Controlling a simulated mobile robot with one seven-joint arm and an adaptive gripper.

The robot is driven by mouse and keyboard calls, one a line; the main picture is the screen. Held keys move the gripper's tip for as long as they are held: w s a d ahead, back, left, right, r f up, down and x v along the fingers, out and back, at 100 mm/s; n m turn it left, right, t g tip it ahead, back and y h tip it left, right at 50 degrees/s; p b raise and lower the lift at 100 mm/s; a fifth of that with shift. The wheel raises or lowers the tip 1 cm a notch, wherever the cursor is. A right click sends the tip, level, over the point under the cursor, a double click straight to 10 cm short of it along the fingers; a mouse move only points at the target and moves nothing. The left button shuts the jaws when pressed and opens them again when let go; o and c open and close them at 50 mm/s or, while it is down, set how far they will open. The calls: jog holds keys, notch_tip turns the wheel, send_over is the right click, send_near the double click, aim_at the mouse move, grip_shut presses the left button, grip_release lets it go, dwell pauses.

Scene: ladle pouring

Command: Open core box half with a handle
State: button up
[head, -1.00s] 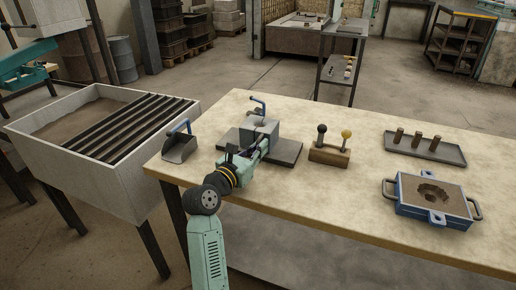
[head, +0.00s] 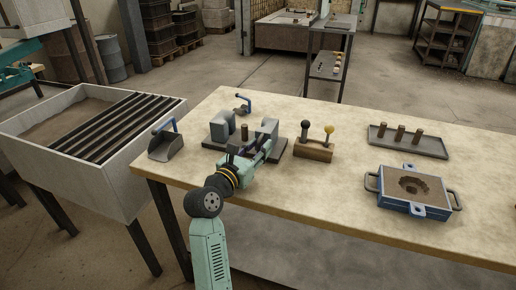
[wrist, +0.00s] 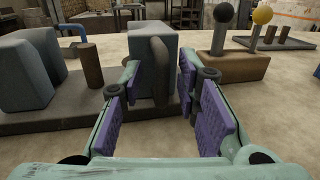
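The core box stands on a dark base plate (head: 292,160) as two separate grey halves, the left half (head: 222,127) and the right half (head: 268,131). A brown upright core (head: 244,133) stands between them. In the wrist view the left half (wrist: 28,70), the core (wrist: 91,66) and the right half (wrist: 143,50) also show. A dark rounded handle (wrist: 160,72) projects from the right half towards me. My gripper (wrist: 165,75) has its fingers on either side of this handle, with a gap visible at the right. In the head view my gripper (head: 264,150) partly hides the right half.
A wooden block (head: 313,150) with a black-knobbed and a yellow-knobbed stick stands close to the right. Further right are a tray (head: 427,148) of cores and a blue moulding box (head: 413,190).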

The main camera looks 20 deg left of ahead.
jog(key=shift+s, duration=0.1)
jog(key=v, duration=1.2)
jog(key=shift+r, duration=0.15)
